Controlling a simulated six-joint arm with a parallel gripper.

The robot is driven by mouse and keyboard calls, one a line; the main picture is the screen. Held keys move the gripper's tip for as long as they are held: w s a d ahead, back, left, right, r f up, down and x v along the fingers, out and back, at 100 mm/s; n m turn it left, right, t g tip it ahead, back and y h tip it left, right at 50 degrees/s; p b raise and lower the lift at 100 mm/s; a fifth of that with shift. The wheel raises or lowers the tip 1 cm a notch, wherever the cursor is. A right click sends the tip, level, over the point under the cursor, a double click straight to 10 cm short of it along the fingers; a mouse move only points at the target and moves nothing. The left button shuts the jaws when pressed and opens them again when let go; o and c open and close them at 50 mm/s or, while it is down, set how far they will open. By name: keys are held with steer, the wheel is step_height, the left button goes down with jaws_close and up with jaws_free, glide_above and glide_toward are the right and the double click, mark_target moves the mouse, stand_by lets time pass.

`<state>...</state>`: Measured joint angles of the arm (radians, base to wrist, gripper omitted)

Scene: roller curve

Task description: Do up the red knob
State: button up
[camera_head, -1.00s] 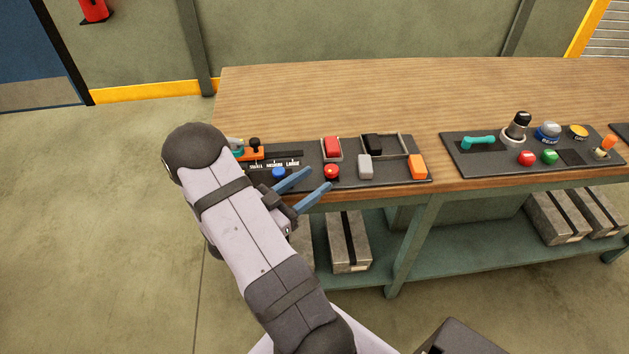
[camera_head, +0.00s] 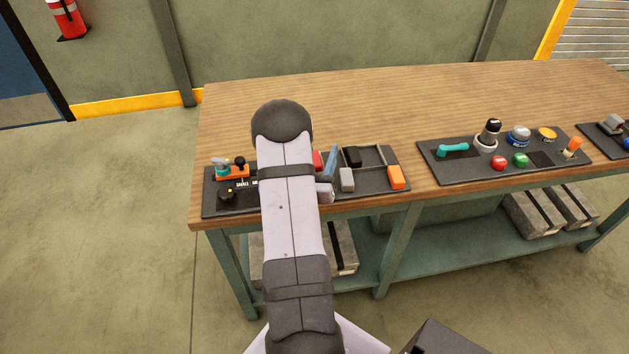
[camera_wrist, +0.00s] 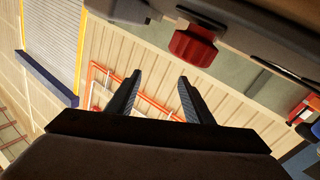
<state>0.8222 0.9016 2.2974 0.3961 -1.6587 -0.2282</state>
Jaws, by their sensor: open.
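The red knob (camera_wrist: 193,46) is in the wrist view, a ridged knob standing out from a dark surface at the top, beyond and slightly right of my fingertips. My gripper (camera_wrist: 160,76) is open and empty, its two fingers apart and not touching the knob.
Close by on the left panel are a grey switch (camera_head: 347,180), an orange block (camera_head: 396,177) and a black knob (camera_head: 227,195). A second panel (camera_head: 450,174) stands to the right. The wooden bench top (camera_head: 300,90) behind is clear.

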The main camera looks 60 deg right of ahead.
steer(key=n+t, duration=0.1)
steer(key=s+n+t+y+p, duration=0.1)
steer(key=shift+s+d+r+n+t+y, duration=0.1)
steer(key=shift+s+d+n+t+y, duration=0.1)
steer(key=shift+s+n+t+y, duration=0.15)
steer(key=s+a+n+t+y, duration=0.1)
steer(key=a+n+t, duration=0.1)
steer(key=s+a+n+t+y, duration=0.1)
steer(key=s+a+t+y, duration=0.1)
steer(key=shift+f+n+t+y, duration=0.2)
steer(key=shift+n+t+y, duration=0.05)
steer(key=shift+n, duration=0.1)
steer(key=s+a+f+t+y+b, duration=0.2)
steer(key=s+a+f+y+b, duration=0.1)
steer(key=f+b, duration=0.3)
steer(key=shift+s+a+f+t+y, duration=0.2)
steer(key=shift+a+f+t+y, duration=0.2)
steer(key=shift+a+y, duration=0.25)
steer(key=shift+p+x, duration=1.05)
steer(key=shift+x, duration=2.6)
steer(key=shift+c, duration=0.2)
steer(key=c, duration=1)
